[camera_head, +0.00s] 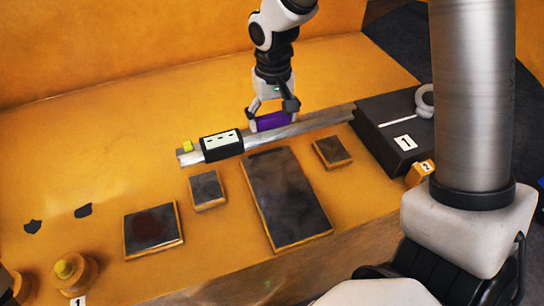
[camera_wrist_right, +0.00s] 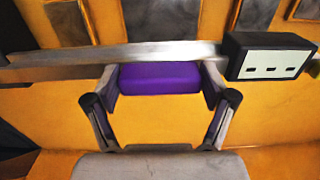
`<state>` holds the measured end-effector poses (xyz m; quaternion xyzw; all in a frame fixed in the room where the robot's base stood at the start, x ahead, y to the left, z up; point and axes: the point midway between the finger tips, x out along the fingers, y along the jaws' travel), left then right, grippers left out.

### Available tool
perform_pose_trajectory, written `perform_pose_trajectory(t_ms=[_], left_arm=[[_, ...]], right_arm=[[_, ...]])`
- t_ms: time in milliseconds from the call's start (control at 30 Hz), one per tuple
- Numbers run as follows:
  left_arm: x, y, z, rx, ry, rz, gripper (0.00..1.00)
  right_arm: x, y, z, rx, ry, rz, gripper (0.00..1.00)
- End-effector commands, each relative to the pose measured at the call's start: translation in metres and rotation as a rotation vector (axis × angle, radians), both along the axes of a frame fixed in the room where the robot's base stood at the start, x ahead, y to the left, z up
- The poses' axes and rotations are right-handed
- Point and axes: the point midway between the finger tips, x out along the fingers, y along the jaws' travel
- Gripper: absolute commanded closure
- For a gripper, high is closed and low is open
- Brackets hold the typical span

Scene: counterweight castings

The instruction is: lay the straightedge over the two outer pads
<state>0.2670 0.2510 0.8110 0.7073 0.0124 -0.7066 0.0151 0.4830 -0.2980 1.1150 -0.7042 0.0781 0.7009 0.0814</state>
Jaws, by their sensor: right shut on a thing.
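The straightedge (camera_head: 313,126) is a long grey metal bar with a purple handle (camera_head: 272,121) and a black box with a white face (camera_head: 222,145). It lies slantwise behind the pads; whether it touches the bench I cannot tell. My right gripper (camera_head: 272,122) is shut on the purple handle, which shows between its fingers in the right wrist view (camera_wrist_right: 160,80). Two small dark pads, a left one (camera_head: 207,190) and a right one (camera_head: 332,152), flank a long dark plate (camera_head: 287,198). The bar is over neither small pad. My left gripper is not in view.
A square plate with a reddish patch (camera_head: 150,230) and a round yellow-topped piece (camera_head: 72,270) lie front left. The back left bench is clear.

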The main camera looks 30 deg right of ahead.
Motion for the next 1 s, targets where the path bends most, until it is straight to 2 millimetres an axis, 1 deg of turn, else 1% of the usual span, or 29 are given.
perform_pose_trajectory(t_ms=[67,100,233,367,500,600,933,967,1000], left_arm=[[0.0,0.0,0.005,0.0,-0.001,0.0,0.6],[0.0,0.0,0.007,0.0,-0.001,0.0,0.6],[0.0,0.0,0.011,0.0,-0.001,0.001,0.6],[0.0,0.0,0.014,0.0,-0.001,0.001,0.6],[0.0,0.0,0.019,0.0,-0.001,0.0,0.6],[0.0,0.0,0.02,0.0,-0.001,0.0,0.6],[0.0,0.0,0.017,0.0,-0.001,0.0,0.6],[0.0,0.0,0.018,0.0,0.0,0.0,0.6],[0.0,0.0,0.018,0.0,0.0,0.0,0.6]], right_arm=[[-0.007,0.002,-0.005,-0.001,0.004,-0.01,0.83],[-0.007,0.002,-0.013,-0.001,0.005,-0.012,0.83],[-0.007,0.002,-0.041,0.001,0.007,-0.011,0.83],[-0.006,0.002,-0.058,0.0,0.004,-0.011,0.83],[-0.007,0.002,-0.082,0.0,0.006,-0.01,0.83],[-0.006,0.002,-0.095,0.0,0.004,-0.009,0.83],[-0.006,0.002,-0.1,0.0,0.001,-0.01,0.83],[-0.006,0.002,-0.099,0.0,0.002,-0.009,0.07],[-0.006,0.002,-0.099,0.0,0.002,-0.009,0.0]])
